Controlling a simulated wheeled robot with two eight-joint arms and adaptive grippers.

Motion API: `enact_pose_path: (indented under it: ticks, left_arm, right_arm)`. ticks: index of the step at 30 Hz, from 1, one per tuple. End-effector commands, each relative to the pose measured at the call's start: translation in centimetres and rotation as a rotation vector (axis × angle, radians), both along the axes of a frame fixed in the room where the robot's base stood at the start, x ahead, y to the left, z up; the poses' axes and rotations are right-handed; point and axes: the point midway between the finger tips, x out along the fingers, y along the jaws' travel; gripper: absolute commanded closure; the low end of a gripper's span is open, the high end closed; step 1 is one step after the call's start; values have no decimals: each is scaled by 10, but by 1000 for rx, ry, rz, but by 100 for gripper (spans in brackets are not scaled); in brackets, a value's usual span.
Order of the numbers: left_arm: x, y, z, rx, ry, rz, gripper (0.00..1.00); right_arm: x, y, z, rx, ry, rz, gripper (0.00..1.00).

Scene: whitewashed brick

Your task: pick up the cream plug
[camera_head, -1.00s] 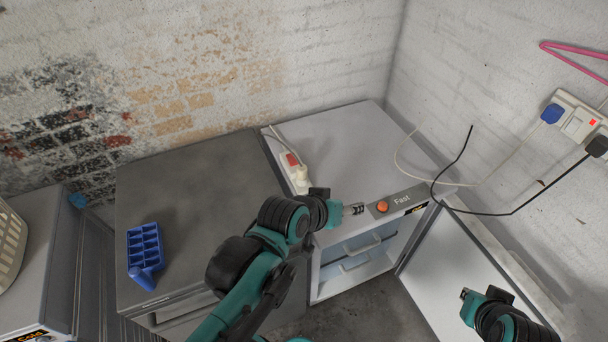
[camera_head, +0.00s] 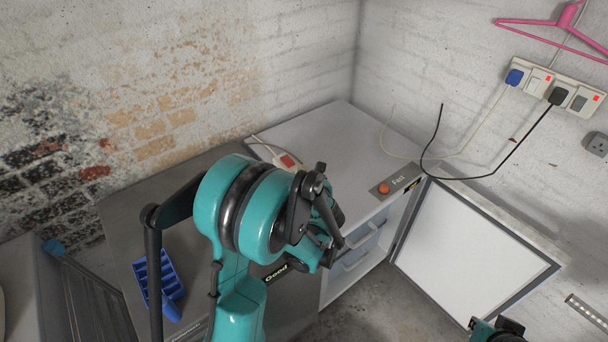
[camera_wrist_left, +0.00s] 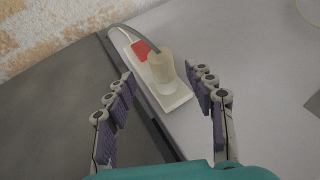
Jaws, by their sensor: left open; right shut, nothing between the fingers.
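The cream plug (camera_wrist_left: 161,66) stands in a cream extension block with a red switch (camera_wrist_left: 141,49), its grey cable running up and left. My left gripper (camera_wrist_left: 160,76) is open, with the plug framed between its two purple-padded fingers. I see no contact. In the head view the block (camera_head: 284,161) lies on the light appliance top, and my left arm hides the left fingers and most or all of the plug. My right gripper (camera_head: 473,323) shows only in small part at the bottom right edge, shut and empty, far from the plug.
The light appliance top (camera_head: 330,135) carries an orange knob (camera_head: 384,188); its door (camera_head: 470,240) hangs open. A blue tray (camera_head: 168,278) sits on the dark top at left. A wall socket strip (camera_head: 550,92) holds blue and black plugs, with loose cables below. A pink hanger hangs above.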

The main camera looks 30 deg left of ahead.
Motion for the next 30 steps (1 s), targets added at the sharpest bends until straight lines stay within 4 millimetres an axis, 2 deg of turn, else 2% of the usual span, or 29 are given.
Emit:
enact_pose_path:
  ticks: [15, 22, 28, 30]
  left_arm:
    - [46, 39, -21, 7, 0, -3, 46]
    - [48, 41, -19, 7, 1, -5, 46]
    - [48, 40, -19, 7, 1, -5, 98]
    - [47, 40, -19, 7, 1, -5, 100]
  right_arm:
    - [0, 0, -26, 0, 0, 0, 100]
    - [0, 0, -25, 0, 0, 0, 100]
    - [0, 0, -25, 0, 0, 0, 100]
    - [0, 0, -25, 0, 0, 0, 100]
